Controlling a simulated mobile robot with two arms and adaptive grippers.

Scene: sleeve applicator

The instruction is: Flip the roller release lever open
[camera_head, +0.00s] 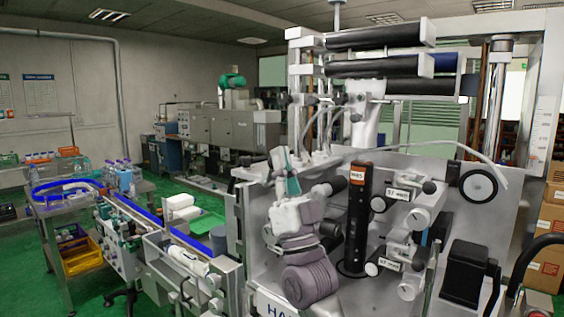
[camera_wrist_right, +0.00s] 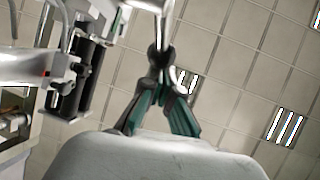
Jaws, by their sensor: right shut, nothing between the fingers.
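My right gripper (camera_head: 285,156) points upward at the left side of the sleeve applicator (camera_head: 262,228). Its fingers are together and hold nothing; the shut fingertips show in the right wrist view (camera_wrist_right: 160,56). A shiny curved metal rod (camera_wrist_right: 164,22) runs down to the fingertips in that view; whether they touch is unclear. I cannot tell for sure which part is the roller release lever. Black rollers (camera_head: 372,36) are stacked at the top of the machine, above and right of the gripper. My left gripper is not in view.
A black cylinder with an orange label (camera_head: 357,225) stands right of my arm. A conveyor with blue rails (camera_head: 135,208) lies to the left.

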